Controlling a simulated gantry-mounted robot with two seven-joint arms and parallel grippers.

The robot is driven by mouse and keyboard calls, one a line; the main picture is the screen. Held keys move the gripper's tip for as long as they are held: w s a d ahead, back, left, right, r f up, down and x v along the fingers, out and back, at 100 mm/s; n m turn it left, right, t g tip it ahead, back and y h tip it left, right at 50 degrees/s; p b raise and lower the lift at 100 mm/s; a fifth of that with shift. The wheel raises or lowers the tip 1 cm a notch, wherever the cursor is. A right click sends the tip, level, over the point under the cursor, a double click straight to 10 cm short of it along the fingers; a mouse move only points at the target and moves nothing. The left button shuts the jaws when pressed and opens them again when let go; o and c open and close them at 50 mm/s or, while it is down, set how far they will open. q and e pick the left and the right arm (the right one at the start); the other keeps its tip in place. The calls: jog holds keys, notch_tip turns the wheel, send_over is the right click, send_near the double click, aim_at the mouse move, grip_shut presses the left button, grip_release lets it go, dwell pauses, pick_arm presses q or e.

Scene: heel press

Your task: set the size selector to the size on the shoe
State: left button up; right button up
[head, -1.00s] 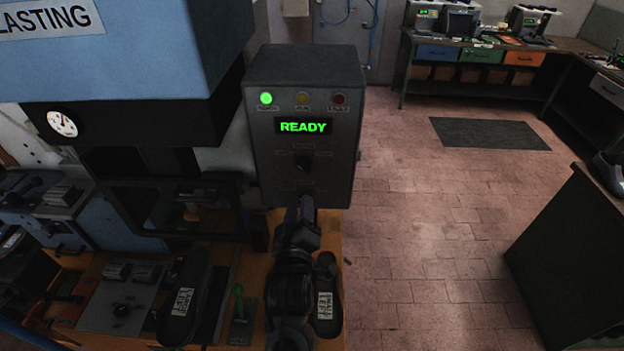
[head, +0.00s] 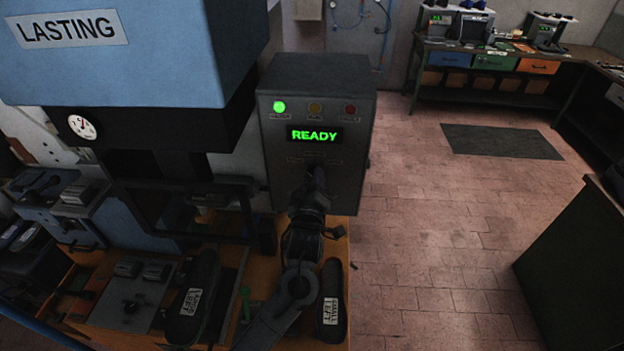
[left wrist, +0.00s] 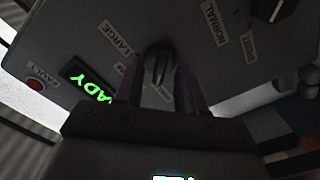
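The grey control box (head: 317,130) shows a green READY display. Its size selector (left wrist: 160,64) is a dark knob in the left wrist view, with a LARGE label (left wrist: 118,38) beside it. My left gripper (head: 316,178) is at the box front; in the left wrist view its two fingers (left wrist: 160,85) stand on either side of the knob. I cannot tell whether they press on it. In the head view, the gripper hides the knob. One dark shoe (head: 205,275) has a label that seems to read LARGE LEFT; another (head: 332,280) seems to read SMALL LEFT. My right gripper is out of view.
A second knob (left wrist: 272,8) sits near a NORMAL label (left wrist: 217,28) on the same panel. The blue LASTING press (head: 150,55) stands to the left of the box. A green-handled lever (head: 245,300) rises between the shoes. The floor at right is open.

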pick_arm(q)
jog(key=shift+w, duration=0.1)
grip_shut()
jog(key=shift+m, duration=0.4)
jog(key=m+p, duration=0.2)
jog(key=m, duration=0.3)
jog(key=m+p, duration=0.2)
jog(key=m, duration=0.4)
jog(key=m+p, duration=0.2)
jog(key=m, duration=0.4)
jog(key=shift+d+r, duration=0.1)
jog(key=shift+d, duration=0.15)
dwell(0.6)
